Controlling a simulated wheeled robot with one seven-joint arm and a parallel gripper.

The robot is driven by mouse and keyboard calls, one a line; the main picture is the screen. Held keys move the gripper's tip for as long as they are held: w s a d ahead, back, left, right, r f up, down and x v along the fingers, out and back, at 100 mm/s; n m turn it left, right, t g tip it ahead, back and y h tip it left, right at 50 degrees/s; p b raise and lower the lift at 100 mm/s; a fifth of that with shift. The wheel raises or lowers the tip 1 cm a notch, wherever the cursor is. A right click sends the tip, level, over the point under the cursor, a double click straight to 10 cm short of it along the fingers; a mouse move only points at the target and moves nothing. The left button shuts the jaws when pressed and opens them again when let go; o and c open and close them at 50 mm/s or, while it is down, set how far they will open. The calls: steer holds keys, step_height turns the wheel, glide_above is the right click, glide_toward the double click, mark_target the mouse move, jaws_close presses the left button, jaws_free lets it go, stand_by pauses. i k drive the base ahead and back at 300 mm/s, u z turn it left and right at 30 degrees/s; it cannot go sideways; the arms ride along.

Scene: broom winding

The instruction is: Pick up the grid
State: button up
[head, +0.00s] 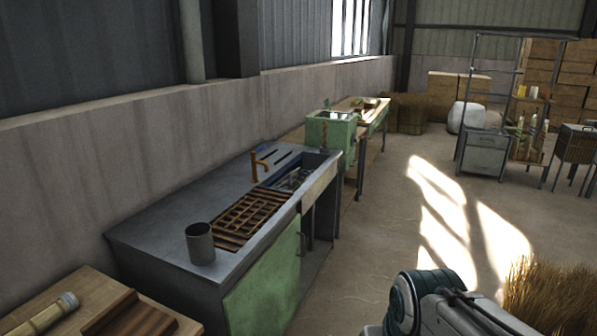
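A brown slatted grid (250,217) lies flat on the grey metal top of a workbench (150,222), left of the picture's middle. It looks like wood, with crossing bars. Its far end lies close to a sunken bin in the bench top, and a grey metal cup stands near its near-left corner. Part of my arm shows at the bottom right, well apart from the grid. My gripper is not in view.
The grey cup (200,243) and an orange tap-like fitting (260,163) stand on the bench. A wooden table (62,290) is at the lower left. Straw (550,297) is at the lower right. Open floor (400,215) lies right of the bench.

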mark_target(290, 174)
steer(key=z, duration=0.5)
steer(key=i, duration=3.1)
steer(key=u, duration=0.6)
steer(key=i, duration=1.1)
steer(key=u, duration=0.4)
